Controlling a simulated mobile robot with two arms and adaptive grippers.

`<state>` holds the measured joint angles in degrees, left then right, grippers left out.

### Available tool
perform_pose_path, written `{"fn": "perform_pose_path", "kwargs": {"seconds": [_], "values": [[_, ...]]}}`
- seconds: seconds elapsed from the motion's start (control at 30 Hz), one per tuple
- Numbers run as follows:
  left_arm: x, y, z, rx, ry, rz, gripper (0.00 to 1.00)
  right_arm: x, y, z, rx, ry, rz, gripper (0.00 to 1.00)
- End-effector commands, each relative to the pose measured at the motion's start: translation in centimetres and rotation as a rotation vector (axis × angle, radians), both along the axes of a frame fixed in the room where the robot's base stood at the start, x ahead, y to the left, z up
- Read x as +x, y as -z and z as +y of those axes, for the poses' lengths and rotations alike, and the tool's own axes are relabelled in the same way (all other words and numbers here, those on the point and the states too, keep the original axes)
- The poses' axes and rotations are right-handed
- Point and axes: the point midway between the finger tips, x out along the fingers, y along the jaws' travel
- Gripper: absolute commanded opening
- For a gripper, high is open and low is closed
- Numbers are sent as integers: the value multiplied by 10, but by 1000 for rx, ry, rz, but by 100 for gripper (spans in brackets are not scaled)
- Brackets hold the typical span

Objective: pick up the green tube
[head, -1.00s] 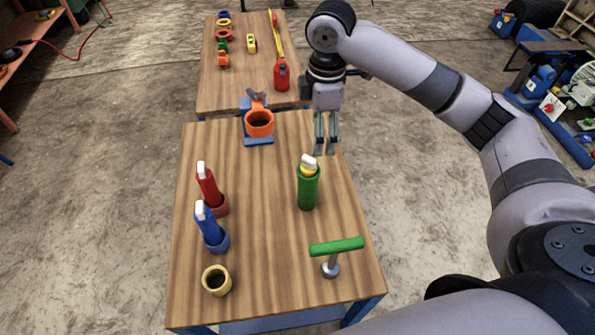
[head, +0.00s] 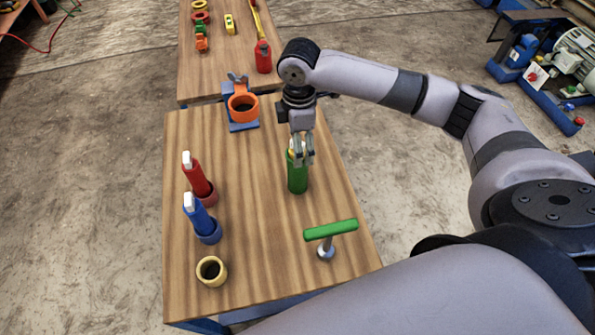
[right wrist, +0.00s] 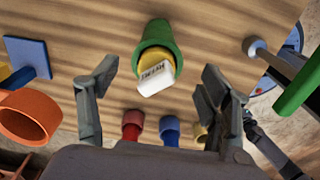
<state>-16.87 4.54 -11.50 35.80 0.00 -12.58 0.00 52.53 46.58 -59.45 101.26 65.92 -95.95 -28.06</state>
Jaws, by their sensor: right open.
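The green tube (head: 298,178) stands upright on the near wooden table, right of the middle. A yellow piece with a white labelled tip shows in its top; the tip is clear in the right wrist view (right wrist: 156,78). My right gripper (head: 302,160) is at the top of the tube, coming from above. In the right wrist view its two fingers (right wrist: 158,92) are spread wide, one on each side of the tube's white tip, with gaps between. It holds nothing.
A red tube (head: 198,180) and a blue tube (head: 200,217) lean in holders at left, near a yellow ring (head: 211,270). A green T-handle (head: 330,230) stands at front right. An orange ring (head: 242,106) on a blue mount is behind.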

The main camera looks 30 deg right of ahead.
Motion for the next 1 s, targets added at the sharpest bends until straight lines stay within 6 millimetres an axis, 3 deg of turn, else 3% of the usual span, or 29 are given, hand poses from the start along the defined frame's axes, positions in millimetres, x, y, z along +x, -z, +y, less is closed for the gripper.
{"fn": "perform_pose_path", "kwargs": {"seconds": [0.3,0.63,1.0], "values": [[-1,0,0,0,0,1,74,3,43,1,-1,0,2,72],[-9,1,1,2,0,14,74,3,51,1,-1,-1,0,72],[-9,1,1,2,-1,14,74,3,51,2,-1,-1,0,48]]}}
